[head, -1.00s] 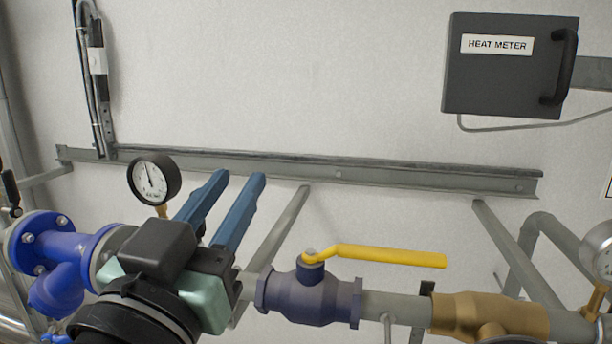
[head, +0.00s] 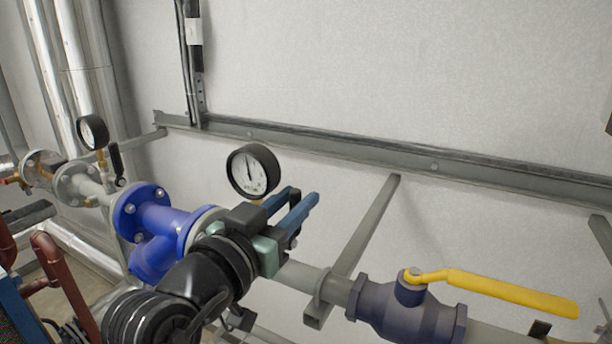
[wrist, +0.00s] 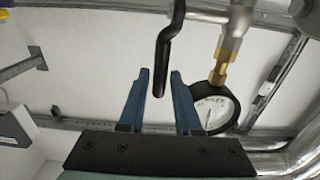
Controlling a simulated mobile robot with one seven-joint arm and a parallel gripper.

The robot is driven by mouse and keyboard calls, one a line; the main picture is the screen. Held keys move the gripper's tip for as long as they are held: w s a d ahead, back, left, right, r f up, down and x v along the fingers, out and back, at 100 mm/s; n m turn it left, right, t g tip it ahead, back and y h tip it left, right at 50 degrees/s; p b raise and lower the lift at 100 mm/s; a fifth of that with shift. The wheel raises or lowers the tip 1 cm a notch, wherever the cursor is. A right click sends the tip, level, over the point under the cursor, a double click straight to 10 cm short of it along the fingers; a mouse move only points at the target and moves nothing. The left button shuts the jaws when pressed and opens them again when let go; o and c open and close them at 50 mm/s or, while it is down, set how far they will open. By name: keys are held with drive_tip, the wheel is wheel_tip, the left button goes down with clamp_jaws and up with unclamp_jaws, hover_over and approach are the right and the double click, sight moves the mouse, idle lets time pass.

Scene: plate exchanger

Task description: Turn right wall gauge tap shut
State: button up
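A round white-faced gauge with a black rim (head: 253,170) stands above the pipe in the middle of the head view. It also shows in the wrist view (wrist: 214,108), with a brass fitting on its stem. A black tap lever (wrist: 170,40) beside that stem comes down from the top of the wrist view. My gripper (head: 303,196) is just right of the gauge in the head view. In the wrist view my gripper (wrist: 160,72) is open, its blue fingers either side of the lever's end. Gaps show on both sides; I see no clear contact. The tap body is mostly hidden in the head view.
A second gauge (head: 92,132) with its own black lever (head: 116,162) stands farther left. A blue flanged valve (head: 160,232) lies left of my arm. A yellow-handled ball valve (head: 500,290) is on the pipe at right. A grey rail (head: 380,157) runs along the wall.

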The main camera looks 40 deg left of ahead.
drive_tip(key=shift+p+x, duration=0.4)
drive_tip(key=shift+x, duration=0.8)
drive_tip(key=shift+w+a, duration=0.1)
drive_tip(key=shift+w, duration=0.5)
clamp_jaws()
